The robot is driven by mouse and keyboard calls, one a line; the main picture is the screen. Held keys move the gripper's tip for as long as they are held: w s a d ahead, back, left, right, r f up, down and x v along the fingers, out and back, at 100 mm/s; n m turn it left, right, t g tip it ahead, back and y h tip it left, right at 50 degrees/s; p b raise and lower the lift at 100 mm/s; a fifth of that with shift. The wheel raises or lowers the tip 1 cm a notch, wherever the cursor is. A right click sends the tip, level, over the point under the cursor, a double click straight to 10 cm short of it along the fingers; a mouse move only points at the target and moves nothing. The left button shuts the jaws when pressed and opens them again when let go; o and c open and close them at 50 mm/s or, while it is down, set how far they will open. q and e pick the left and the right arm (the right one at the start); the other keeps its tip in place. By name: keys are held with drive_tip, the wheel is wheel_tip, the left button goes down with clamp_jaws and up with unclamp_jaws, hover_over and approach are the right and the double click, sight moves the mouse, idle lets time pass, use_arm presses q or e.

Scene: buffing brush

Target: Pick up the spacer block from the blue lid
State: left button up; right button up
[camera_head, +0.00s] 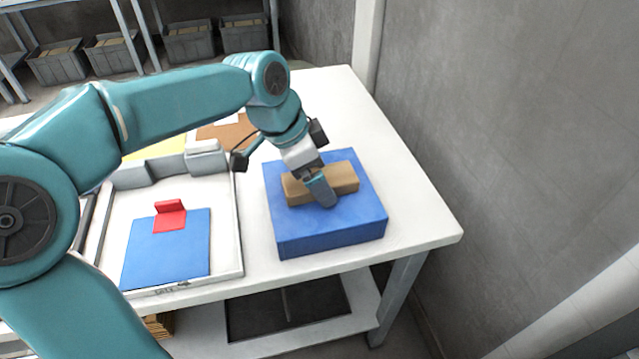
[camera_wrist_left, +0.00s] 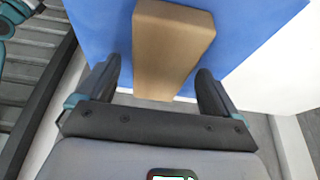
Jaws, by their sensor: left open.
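The tan spacer block (camera_head: 342,180) lies flat on top of the blue lid (camera_head: 350,215) on the right part of the table. My left gripper (camera_head: 321,192) points down over the middle of the block in the head view. In the left wrist view the block (camera_wrist_left: 170,48) stretches away from between the two open dark fingers of the left gripper (camera_wrist_left: 161,88). A gap shows on each side of the block, and the fingers do not appear to press on it. The blue lid (camera_wrist_left: 105,30) lies beneath it. My right gripper is not in view.
A white tray (camera_head: 240,225) left of the lid holds a blue panel (camera_head: 165,250) and a red bracket (camera_head: 170,215). Brown and yellow sheets lie behind. The white table (camera_head: 415,215) is clear right of the lid; a grey wall stands beyond.

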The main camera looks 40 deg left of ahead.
use_arm(q)
drive_tip(key=c, duration=1.2)
drive_tip(key=shift+r, duration=0.1)
